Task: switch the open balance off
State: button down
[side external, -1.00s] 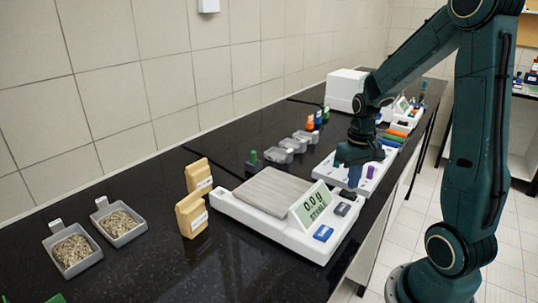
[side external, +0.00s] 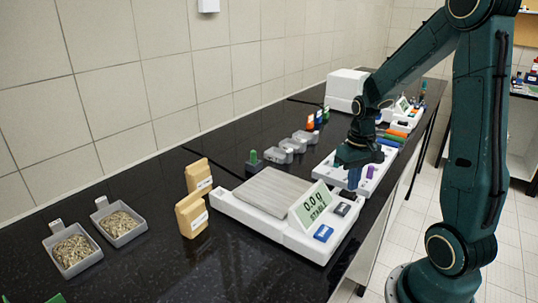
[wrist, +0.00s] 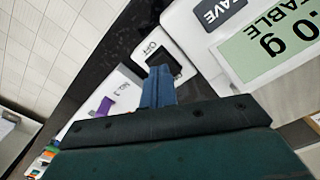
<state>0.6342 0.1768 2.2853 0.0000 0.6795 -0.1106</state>
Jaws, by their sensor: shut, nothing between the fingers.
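The open balance (side external: 262,205) is a white unit with a ribbed grey pan on the bench. Its display (side external: 312,207) is lit and reads 0.0 g STABLE; it also shows in the wrist view (wrist: 272,44). A blue key (side external: 323,233) and a dark key (side external: 343,209) sit on its front. My gripper (side external: 353,184) is shut and empty, pointing down just beyond the balance. In the wrist view its blue fingers (wrist: 158,86) partly cover a black switch-like part (wrist: 184,68) beside an OFF label. I cannot tell whether they touch it.
A white strip (side external: 325,171) with a purple piece (side external: 370,172) lies beyond the balance, close to my gripper. Two brown packets (side external: 192,214) stand left of the balance. Two grey trays (side external: 75,250) of grainy material are further left.

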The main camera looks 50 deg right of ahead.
aim_at(350, 195)
jog(key=shift+f, duration=0.85)
dwell(0.8)
jog(key=shift+r, duration=0.1)
notch_tip(350, 195, up, 7)
dwell(1.2)
jog(key=s+a+r+n+t, duration=0.2)
jog(key=a+r, duration=0.3)
jog(key=a, duration=0.4)
jog(key=s+a+r+n+t, duration=0.3)
jog(key=s+a+r+n, duration=0.1)
jog(key=a, duration=0.5)
jog(key=shift+s+a+r+t, duration=0.3)
jog(key=shift+s+r, duration=0.15)
jog(key=shift+s, duration=0.25)
dwell(0.4)
